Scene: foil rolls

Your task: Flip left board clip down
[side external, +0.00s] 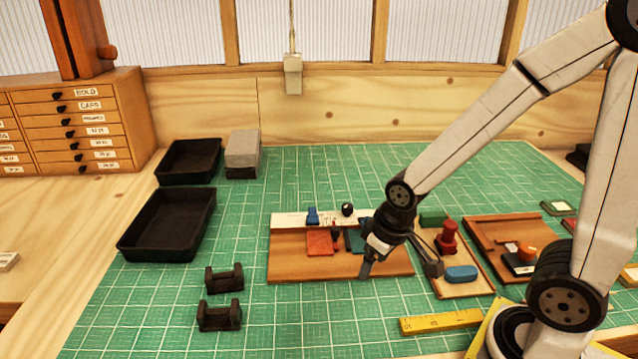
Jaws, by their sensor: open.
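A wooden board (290,267) lies on the green mat with a pale strip (285,220) along its back edge. A small blue clip (312,215) stands up on the left part of this strip. A dark knob-like piece (347,209) stands to its right. A red square (320,242) lies on the board below the blue clip, and a dark green piece (354,241) is partly hidden by my gripper. My gripper (400,269) is open and empty over the board's right end, to the right of the blue clip and apart from it. Its height is hard to judge.
A tray with a red stamp (448,238) and blue block (461,274) is right of the board; another wooden tray (490,226) is beyond. Two dark roll holders (220,316) stand front left, black bins (165,228) farther left. A yellow ruler (440,321) lies in front.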

